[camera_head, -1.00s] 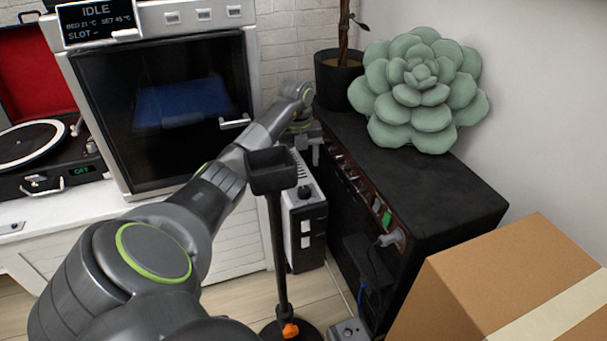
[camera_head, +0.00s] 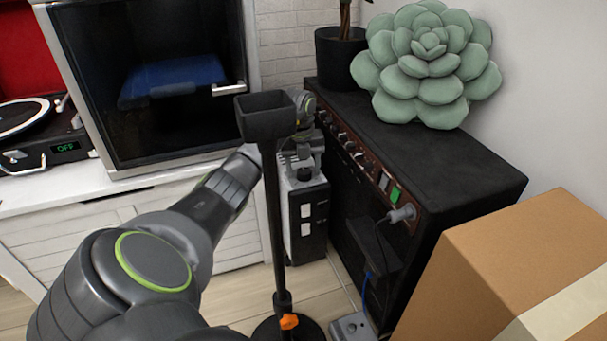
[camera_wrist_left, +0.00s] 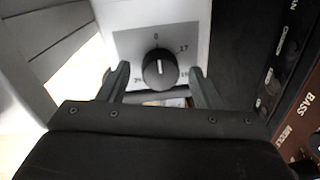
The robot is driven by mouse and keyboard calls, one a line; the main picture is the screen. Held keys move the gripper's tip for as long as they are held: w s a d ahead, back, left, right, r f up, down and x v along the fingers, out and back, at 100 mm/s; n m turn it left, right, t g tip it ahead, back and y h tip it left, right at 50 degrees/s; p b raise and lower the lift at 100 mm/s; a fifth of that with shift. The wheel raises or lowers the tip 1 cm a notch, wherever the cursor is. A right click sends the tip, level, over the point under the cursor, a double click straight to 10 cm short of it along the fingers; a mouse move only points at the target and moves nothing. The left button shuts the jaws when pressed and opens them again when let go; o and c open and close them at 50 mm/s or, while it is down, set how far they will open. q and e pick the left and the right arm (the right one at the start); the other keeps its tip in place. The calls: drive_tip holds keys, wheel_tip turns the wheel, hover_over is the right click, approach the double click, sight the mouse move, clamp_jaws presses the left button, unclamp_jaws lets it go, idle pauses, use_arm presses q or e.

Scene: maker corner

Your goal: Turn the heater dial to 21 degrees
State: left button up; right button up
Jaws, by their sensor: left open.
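The heater (camera_head: 307,225) is a small white box with a black front panel, standing between the white cabinet and the black amplifier. Its black round dial (camera_head: 304,174) is on top, and in the left wrist view the dial (camera_wrist_left: 159,70) shows a white mark pointing roughly at 0. The numbers 17 and 19 are readable on its right; the lower-left number is partly hidden. My left gripper (camera_head: 302,160) is above the heater top, pointing down. In the left wrist view its open fingers (camera_wrist_left: 160,76) stand either side of the dial, apparently apart from it. My right gripper is out of view.
A black stand with a box-shaped head (camera_head: 266,116) rises in front of the heater, close to my left forearm. The black amplifier (camera_head: 440,160) with a succulent cushion (camera_head: 428,65) is at the right. A cardboard box (camera_head: 500,260) fills the lower right.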

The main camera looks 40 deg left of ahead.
use_arm(q)
drive_tip(key=shift+f, duration=0.2)
drive_tip(key=shift+c, duration=0.3)
drive_tip(key=c, duration=0.9)
drive_tip(key=shift+c, duration=0.2)
